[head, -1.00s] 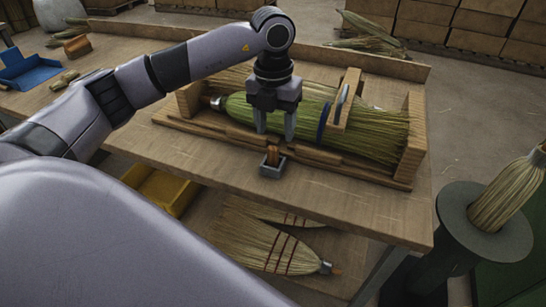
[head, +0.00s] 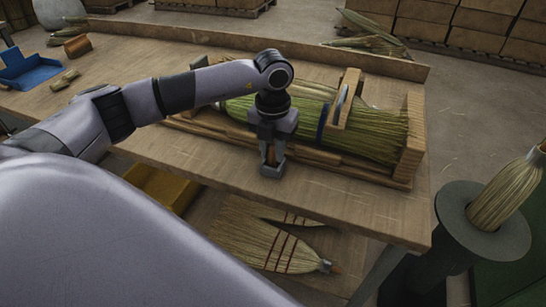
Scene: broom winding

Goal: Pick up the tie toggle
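The tie toggle (head: 271,157) is a small brown wooden piece standing upright in a small grey holder (head: 271,172) at the front of the wooden bench. My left gripper (head: 272,154) points down over it, with a finger on each side of the toggle. The fingertips are low, at the holder. The fingers hide part of the toggle, and I cannot tell whether they press on it. My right gripper is not in view.
Behind the gripper, a green-and-straw broom (head: 365,135) lies in a wooden cradle. A blue dustpan (head: 28,72) lies at the far left of the bench (head: 340,205). Brooms (head: 265,240) lie below. A dark round stand (head: 483,222) is on the right.

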